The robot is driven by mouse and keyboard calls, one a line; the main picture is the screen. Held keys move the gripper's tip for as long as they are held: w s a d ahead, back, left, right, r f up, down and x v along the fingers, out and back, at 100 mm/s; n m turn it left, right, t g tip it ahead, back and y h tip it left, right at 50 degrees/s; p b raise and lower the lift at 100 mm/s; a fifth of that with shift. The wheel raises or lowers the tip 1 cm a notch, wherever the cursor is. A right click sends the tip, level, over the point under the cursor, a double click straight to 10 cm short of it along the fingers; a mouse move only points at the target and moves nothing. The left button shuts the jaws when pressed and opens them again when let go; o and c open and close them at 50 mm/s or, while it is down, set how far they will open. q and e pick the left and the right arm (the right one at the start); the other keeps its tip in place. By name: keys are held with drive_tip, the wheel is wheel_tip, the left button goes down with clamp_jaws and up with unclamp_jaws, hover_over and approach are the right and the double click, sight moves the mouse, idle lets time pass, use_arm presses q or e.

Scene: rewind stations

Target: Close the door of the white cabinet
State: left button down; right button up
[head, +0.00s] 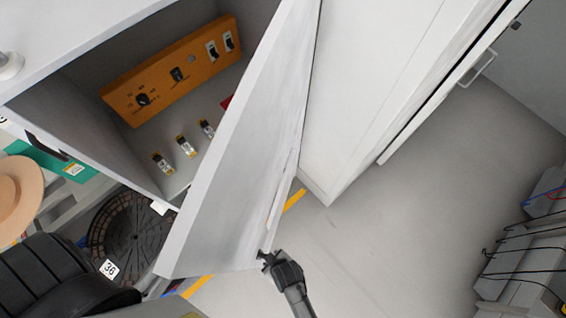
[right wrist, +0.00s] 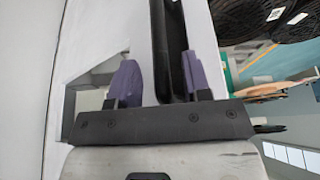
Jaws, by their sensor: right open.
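The white cabinet (head: 110,45) is at the upper left in the head view, tilted in the picture. Its door (head: 240,150) stands open, and a slim pale handle (head: 283,188) runs along the door near its outer edge. My right gripper (head: 266,262) is at the door's lower corner in the head view. In the right wrist view the jaws (right wrist: 160,85) are open, with the pale door edge and a dark strip between or just beyond the purple fingers. I cannot tell whether the fingers touch the door. My left gripper is not in view.
Inside the cabinet are an orange switch panel (head: 170,75) and several small fuse-like parts (head: 185,147). A dark round disc (head: 132,232) and a straw hat (head: 15,195) lie at left. A tall white cabinet (head: 375,80) stands at right. Grey floor (head: 400,230) is clear there.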

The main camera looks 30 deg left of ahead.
drive_tip(key=v, duration=1.2)
drive_tip(key=shift+r, duration=0.15)
drive_tip(key=shift+d, duration=0.1)
drive_tip(key=shift+c, duration=0.2)
